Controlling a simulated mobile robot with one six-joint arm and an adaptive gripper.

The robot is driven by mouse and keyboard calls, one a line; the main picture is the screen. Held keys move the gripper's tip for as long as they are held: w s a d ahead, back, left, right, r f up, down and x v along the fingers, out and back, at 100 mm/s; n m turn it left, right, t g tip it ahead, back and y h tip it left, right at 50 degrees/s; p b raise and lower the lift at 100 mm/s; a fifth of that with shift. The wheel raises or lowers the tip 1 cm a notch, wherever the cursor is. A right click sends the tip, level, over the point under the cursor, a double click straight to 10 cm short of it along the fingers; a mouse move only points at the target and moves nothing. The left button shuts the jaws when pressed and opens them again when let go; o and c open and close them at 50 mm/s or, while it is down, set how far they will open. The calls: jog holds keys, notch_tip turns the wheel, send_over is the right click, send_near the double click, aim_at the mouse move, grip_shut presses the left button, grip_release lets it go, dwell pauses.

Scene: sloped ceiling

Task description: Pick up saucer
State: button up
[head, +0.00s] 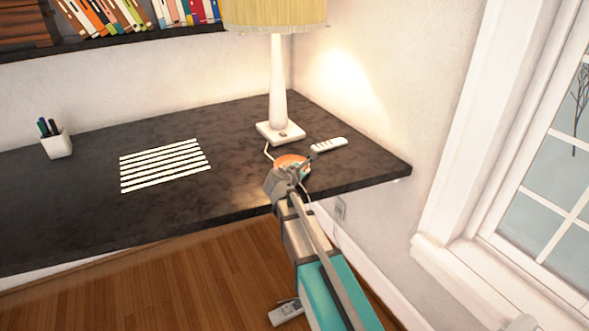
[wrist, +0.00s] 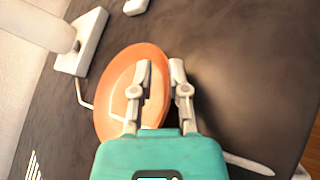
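The orange saucer (head: 293,160) is near the right end of the dark desk, just in front of the lamp base. In the wrist view the saucer (wrist: 115,88) is a large orange disc. My gripper (head: 281,175) is at its near side. In the wrist view my gripper (wrist: 160,75) has one finger over the saucer and the other at its right rim. A gap shows between the fingertips, with orange in it. I cannot tell whether the fingers press on the rim. The part of the saucer under the fingers is hidden.
The lamp (head: 279,95) stands close behind, with a cord near the saucer. A white remote (head: 329,144) lies to the right. A striped sheet (head: 165,165) and pen cup (head: 56,145) are at left. The desk (head: 235,160) ends at the right wall.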

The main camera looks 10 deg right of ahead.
jog(key=shift+w+d+f, duration=0.2)
jog(key=shift+w+d, duration=0.15)
jog(key=shift+w, duration=0.1)
grip_shut()
dwell(0.3)
